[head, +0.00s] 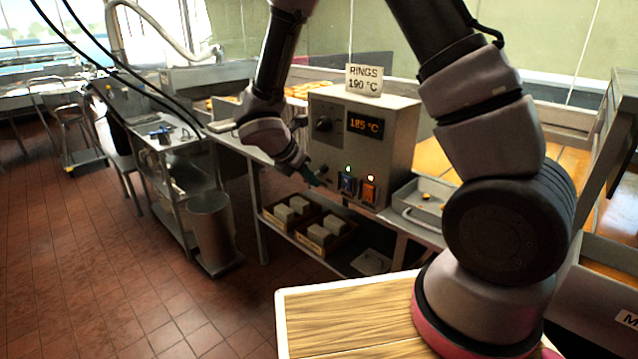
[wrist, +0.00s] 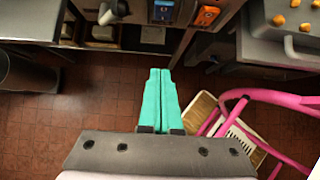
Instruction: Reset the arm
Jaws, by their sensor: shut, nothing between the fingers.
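My gripper (head: 313,177) hangs from the bent arm in front of the grey control box (head: 350,165), near its lower left part. In the wrist view its teal fingers (wrist: 160,72) lie together, shut with nothing between them. The box has a dark knob (head: 323,123), a display (head: 365,125) reading 185 °C, a blue switch (head: 347,184) and an orange switch (head: 369,191). Both switches also show beyond the fingertips in the wrist view, the blue one (wrist: 163,11) and the orange one (wrist: 207,15). I cannot tell whether the gripper touches the box.
A sign (head: 364,80) reading RINGS 190 °C stands on the box. A metal tray (head: 405,200) with small golden pieces is at its right. Crates of pale blocks (head: 318,235) sit on the shelf below. A grey bin (head: 211,230) stands left; the tiled floor at left is open.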

